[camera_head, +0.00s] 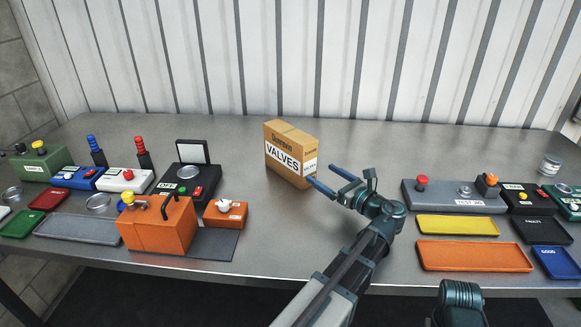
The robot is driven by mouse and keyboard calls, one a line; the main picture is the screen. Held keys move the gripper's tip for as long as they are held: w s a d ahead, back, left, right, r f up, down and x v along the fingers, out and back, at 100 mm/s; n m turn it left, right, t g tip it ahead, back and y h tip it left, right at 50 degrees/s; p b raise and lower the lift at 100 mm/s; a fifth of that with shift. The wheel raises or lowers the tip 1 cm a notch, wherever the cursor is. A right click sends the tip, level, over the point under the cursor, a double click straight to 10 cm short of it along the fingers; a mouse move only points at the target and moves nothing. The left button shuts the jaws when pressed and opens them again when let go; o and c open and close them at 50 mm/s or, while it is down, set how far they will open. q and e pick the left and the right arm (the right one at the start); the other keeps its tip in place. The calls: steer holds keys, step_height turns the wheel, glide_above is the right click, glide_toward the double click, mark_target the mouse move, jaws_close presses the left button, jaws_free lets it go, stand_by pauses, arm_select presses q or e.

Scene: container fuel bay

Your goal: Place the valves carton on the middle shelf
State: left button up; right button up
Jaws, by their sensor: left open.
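The valves carton (289,152), a brown box with a white VALVES label, stands upright near the middle of the metal table, towards the back. My left gripper (322,176) is open and empty. No shelf shows in this view. My right gripper is not in view.
The grey table (330,230) is clear around the carton. On the left are an orange box (158,228), a black device (187,180) and several button boxes. On the right are a yellow tray (457,225), an orange tray (474,256) and a grey control box (440,195). A corrugated wall stands behind.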

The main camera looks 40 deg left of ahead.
mark_target(311, 167)
arm_select(q)
steer(key=x, duration=0.8)
steer(key=shift+a+r, duration=0.1)
steer(key=shift+a, duration=0.2)
steer(key=shift+f+x, duration=0.15)
steer(key=shift+x, duration=1.15)
steer(key=shift+f+x, duration=0.15)
steer(key=shift+x, duration=1.2)
steer(key=shift+s, duration=0.15)
jaws_close()
